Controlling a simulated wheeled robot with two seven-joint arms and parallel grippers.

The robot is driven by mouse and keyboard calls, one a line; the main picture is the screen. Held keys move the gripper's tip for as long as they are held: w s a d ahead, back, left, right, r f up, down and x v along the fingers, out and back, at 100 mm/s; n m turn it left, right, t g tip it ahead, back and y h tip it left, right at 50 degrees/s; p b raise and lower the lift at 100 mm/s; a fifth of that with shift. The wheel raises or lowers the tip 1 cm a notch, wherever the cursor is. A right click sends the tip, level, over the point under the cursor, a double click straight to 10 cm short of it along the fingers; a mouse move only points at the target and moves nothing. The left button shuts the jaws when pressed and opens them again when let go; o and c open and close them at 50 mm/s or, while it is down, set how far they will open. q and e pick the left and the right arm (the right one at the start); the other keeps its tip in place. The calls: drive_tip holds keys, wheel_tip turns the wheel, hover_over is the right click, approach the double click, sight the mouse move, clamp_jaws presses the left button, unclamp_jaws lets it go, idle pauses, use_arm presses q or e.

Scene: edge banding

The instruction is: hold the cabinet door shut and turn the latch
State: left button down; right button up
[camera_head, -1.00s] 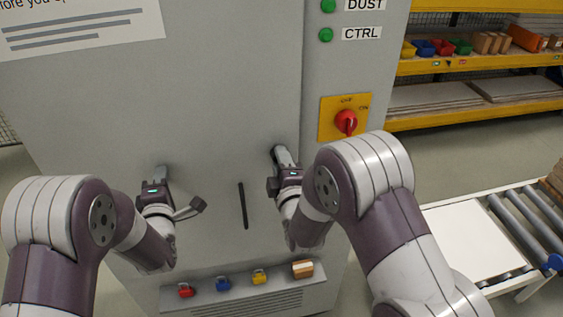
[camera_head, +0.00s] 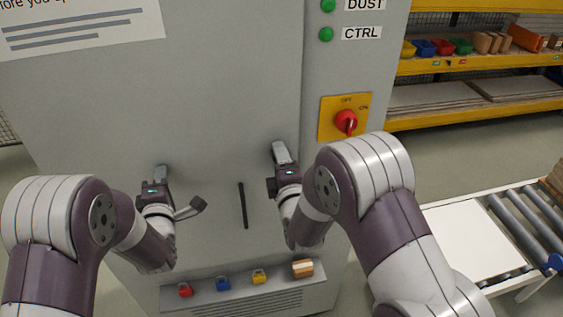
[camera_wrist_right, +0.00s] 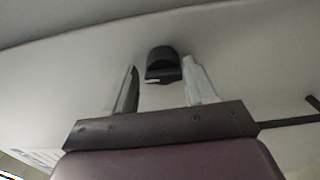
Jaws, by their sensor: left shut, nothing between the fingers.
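The grey cabinet door (camera_head: 220,110) stands closed as far as I can see. It has a dark vertical bar handle (camera_head: 243,205). My left gripper (camera_head: 161,172) is shut and empty, with its fingertips at the door left of the bar. My right gripper (camera_head: 281,150) is near the door's right edge. In the right wrist view its two fingers (camera_wrist_right: 162,82) are apart. A black rounded latch knob (camera_wrist_right: 163,60) shows between and just beyond the fingertips, with gaps on both sides. The head view hides the knob behind the right gripper.
A red rotary switch (camera_head: 346,122) on a yellow plate sits right of my right gripper. A ledge (camera_head: 205,302) below holds small coloured padlocks and a tan block (camera_head: 303,269). A roller conveyor (camera_head: 520,225) and yellow shelving (camera_head: 470,112) stand at the right.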

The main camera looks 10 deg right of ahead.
use_arm(q)
drive_tip(key=shift+a, duration=0.1)
use_arm(e)
drive_tip(key=shift+o, duration=0.3)
drive_tip(key=shift+a+f, duration=0.1)
drive_tip(key=s, duration=1.2)
use_arm(q)
drive_tip(key=s+b, duration=0.1)
drive_tip(key=s, duration=0.7)
use_arm(e)
drive_tip(key=shift+f, duration=0.5)
